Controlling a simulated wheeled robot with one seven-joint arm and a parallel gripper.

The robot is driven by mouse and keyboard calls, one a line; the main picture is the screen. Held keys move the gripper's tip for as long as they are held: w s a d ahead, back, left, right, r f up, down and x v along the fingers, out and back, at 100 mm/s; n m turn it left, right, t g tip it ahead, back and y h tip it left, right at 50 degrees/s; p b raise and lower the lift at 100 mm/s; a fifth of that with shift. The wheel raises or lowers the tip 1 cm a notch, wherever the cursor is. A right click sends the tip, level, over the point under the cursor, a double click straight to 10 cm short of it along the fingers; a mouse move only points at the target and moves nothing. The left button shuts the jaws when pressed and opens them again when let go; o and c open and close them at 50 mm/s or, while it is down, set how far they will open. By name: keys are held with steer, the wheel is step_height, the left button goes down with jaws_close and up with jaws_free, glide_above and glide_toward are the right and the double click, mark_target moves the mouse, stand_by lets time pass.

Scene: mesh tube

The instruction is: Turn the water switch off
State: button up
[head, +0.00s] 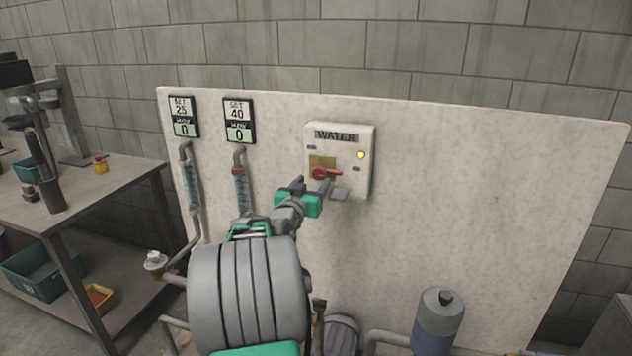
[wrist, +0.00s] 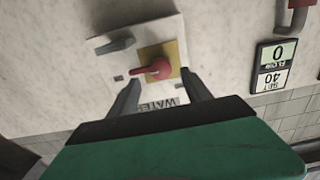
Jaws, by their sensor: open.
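The water switch box (head: 354,141) is pale, labelled WATER, and mounted on the marbled panel. Its red handle (head: 322,173) sits on a yellow plate and points sideways, to the right in the head view. A yellow lamp (head: 361,155) on the box is lit. My gripper (head: 312,183) is open just in front of the box's lower part. In the wrist view, which is upside down, the red handle (wrist: 150,70) shows between and beyond the two spread fingers. I cannot tell whether either finger touches it.
Two display signs, one reading SET 25 (head: 183,117) and one SET 40 (head: 239,120), hang left of the box above tubes. A grey tab (head: 340,193) juts from the box's lower edge. A workbench (head: 75,187) stands at left. The panel right of the box is clear.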

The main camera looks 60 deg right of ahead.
mark_target(318, 175)
steer(key=d, duration=0.4)
steer(key=shift+w+d, duration=0.3)
steer(key=shift+w, duration=0.1)
steer(key=shift+c, duration=0.5)
jaws_close()
